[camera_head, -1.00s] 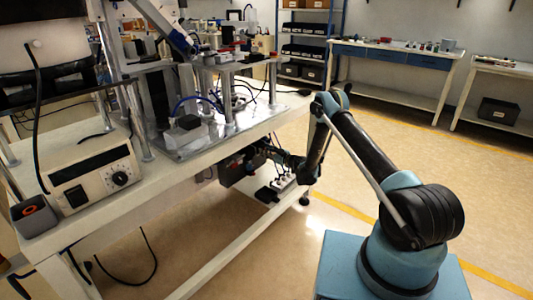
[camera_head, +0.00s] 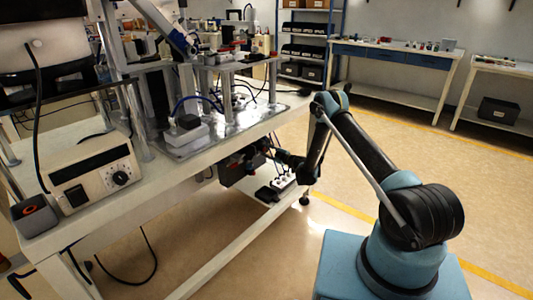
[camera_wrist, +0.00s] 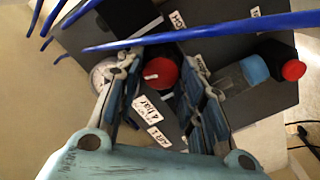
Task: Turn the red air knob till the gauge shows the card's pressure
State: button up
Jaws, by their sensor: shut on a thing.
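In the wrist view the red air knob (camera_wrist: 160,73) sits on a dark panel between the fingers of my gripper (camera_wrist: 164,78), which is shut on it. The round white gauge (camera_wrist: 102,73) is just left of the knob, partly covered by the left finger; I cannot read its needle. A white card (camera_wrist: 147,108) reading about "4 bar" hangs below the knob, and a label (camera_wrist: 158,137) seems to read "AIR 1". In the head view my gripper (camera_head: 268,147) reaches the dark unit (camera_head: 238,170) under the bench edge; the knob cannot be made out there.
Blue hoses (camera_wrist: 185,35) cross above the knob in the wrist view. A clear bowl with a blue cap (camera_wrist: 254,69) and a second red knob (camera_wrist: 293,70) stand to the right. The bench (camera_head: 160,185) overhangs the unit; a power strip (camera_head: 277,190) lies on the lower shelf.

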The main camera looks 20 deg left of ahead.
jog(key=shift+s+a+n, duration=0.15)
jog(key=shift+s+n, duration=0.05)
jog(key=shift+n, duration=0.3)
jog(key=o, duration=1.1)
jog(key=shift+c, duration=0.2)
jog(key=shift+w, duration=0.1)
jog(key=shift+r, duration=0.3)
notch_tip(320, 180, up, 9)
jog(key=shift+r, duration=0.15)
